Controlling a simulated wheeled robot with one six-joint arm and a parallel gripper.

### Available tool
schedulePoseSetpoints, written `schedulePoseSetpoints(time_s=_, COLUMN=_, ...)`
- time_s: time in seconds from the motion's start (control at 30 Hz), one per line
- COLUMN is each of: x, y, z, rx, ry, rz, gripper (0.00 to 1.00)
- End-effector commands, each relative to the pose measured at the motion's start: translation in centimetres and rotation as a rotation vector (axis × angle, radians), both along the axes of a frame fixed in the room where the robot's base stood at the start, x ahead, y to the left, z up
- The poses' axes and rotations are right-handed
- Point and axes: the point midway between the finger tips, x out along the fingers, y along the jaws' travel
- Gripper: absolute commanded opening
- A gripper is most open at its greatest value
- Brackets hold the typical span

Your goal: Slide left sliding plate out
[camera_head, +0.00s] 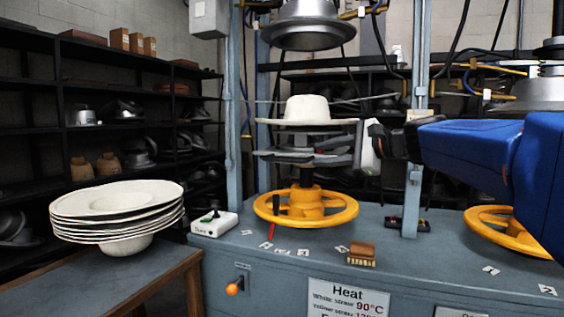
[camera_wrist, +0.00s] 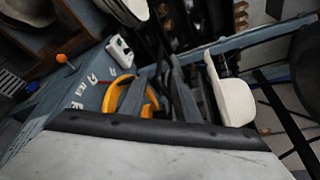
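The left press stands in the middle of the head view. A white hat (camera_head: 307,109) sits on its grey sliding plate assembly (camera_head: 300,157), above a yellow handwheel (camera_head: 306,206). The hat also shows in the wrist view (camera_wrist: 235,98), with the yellow wheel (camera_wrist: 128,97) beside it. My gripper (camera_head: 362,145) is at the right side of the plate assembly, at about plate height. Its fingertips blend with the dark plate parts, so contact and opening cannot be made out. A pale surface with a black edge fills the bottom of the wrist view.
A metal press head (camera_head: 306,28) hangs above the hat. A blue-grey post (camera_head: 417,160) stands right of the press, near my arm. A stack of white hats (camera_head: 117,211) rests on the side table at left. A control box (camera_head: 214,223) and brush (camera_head: 361,252) lie on the bench.

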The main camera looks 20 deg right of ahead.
Motion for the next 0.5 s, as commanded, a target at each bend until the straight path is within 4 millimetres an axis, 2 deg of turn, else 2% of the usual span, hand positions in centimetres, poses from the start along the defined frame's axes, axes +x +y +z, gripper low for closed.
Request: schedulePoseSetpoints(time_s=0.5, x=5.9, y=4.3, z=-1.6, rx=-0.001, ry=0.001, rz=0.003, gripper=0.29)
